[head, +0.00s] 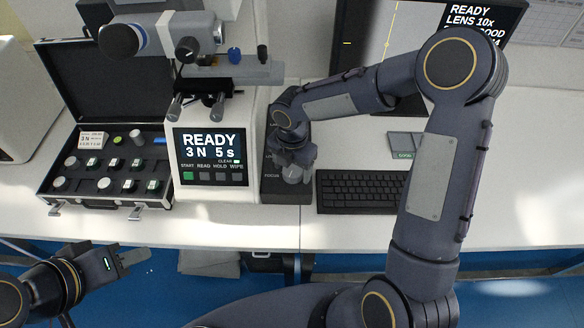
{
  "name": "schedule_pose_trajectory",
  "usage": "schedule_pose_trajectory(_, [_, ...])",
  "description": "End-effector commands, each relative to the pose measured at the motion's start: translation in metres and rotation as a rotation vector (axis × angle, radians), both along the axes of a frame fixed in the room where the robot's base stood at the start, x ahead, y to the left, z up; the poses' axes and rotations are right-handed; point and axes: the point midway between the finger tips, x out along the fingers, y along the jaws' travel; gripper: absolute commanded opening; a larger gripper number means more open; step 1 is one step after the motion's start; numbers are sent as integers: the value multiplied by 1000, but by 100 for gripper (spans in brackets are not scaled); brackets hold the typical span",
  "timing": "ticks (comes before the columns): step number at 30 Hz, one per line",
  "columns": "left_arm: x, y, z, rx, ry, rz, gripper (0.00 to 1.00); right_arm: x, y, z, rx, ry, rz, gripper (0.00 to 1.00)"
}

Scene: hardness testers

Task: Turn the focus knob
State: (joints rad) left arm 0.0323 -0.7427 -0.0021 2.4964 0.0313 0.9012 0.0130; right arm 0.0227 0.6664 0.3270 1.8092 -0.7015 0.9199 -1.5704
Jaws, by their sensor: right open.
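The focus knob (292,175) is a pale round knob beside the FOCUS label on a dark control box (287,196), just right of the hardness tester (212,208). My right gripper (294,168) points down at the knob, with its open fingers over or around it. The fingers and wrist partly hide the knob, and I cannot tell whether they touch it. The tester's screen (210,144) reads READY, 3 N, 5 s. My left gripper (138,257) is at the lower left, in front of the table edge and away from the box; its finger opening is unclear.
An open black case (100,202) with several test blocks stands left of the tester. A keyboard (360,192) lies right of the control box. A monitor (480,20) showing READY, LENS 10x stands behind, partly hidden by my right arm.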

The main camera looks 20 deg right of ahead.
Motion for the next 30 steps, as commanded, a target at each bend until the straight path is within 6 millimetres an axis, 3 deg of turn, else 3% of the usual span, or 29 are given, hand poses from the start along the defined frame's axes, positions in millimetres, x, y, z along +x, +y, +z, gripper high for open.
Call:
schedule_pose_trajectory(12, [0,0,-3,0,0,0,36,1,0,64,1,-4,0,70])
schedule_pose_trajectory(30, [0,0,-3,0,0,0,36,0,0,71,1,-2,1,70])
